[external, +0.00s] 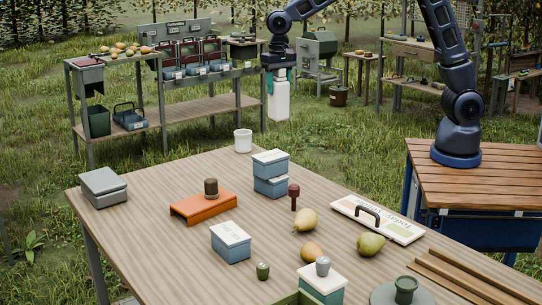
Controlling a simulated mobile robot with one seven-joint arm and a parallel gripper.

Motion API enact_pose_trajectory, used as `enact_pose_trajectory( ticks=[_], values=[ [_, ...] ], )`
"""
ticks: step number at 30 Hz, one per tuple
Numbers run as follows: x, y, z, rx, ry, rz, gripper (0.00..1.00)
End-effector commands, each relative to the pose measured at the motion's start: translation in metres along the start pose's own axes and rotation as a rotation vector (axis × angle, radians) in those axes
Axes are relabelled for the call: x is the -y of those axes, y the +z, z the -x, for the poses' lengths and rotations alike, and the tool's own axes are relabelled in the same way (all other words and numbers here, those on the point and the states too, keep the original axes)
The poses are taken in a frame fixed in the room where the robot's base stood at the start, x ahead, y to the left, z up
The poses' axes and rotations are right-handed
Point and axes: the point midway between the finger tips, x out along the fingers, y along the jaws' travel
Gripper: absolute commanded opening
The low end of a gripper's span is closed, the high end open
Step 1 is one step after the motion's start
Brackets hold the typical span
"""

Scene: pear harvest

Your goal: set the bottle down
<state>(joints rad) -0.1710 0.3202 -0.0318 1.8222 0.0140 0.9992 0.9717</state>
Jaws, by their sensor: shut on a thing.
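A white bottle (279,100) hangs upright from my gripper (279,76), which is shut on its upper part with teal fingers. In the external view the bottle appears above the far edge of the wooden table (150,240), with grass behind it. It looks clear of the table top, though its exact height and depth are hard to judge. The fingers hide the bottle's top.
A white cup (243,140) and stacked blue boxes (271,173) stand near the far edge. An orange stand (204,205), a grey box (103,187), pears (305,220) and a handled board (378,219) also occupy the table. The left middle has bare wood.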

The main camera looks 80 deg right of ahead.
Motion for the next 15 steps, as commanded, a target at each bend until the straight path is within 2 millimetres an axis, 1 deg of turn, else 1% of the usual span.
enact_pose_trajectory(
  ticks=[1, 2, 3, 6, 9, 10, 12, 15],
  values=[
    [-0.002, -0.024, 0.000, -0.001, -0.001, -0.001, 0.14],
    [-0.003, -0.035, -0.001, -0.001, 0.000, 0.004, 0.14],
    [-0.006, -0.051, -0.001, 0.000, 0.000, 0.009, 0.14],
    [-0.012, -0.088, -0.001, -0.001, -0.001, 0.023, 0.14],
    [-0.019, -0.117, -0.003, -0.001, 0.001, 0.034, 0.14],
    [-0.022, -0.124, -0.003, -0.001, 0.001, 0.038, 0.14],
    [-0.025, -0.137, -0.003, -0.002, 0.000, 0.044, 0.14],
    [-0.029, -0.149, -0.004, -0.002, 0.000, 0.049, 0.14]
  ],
)
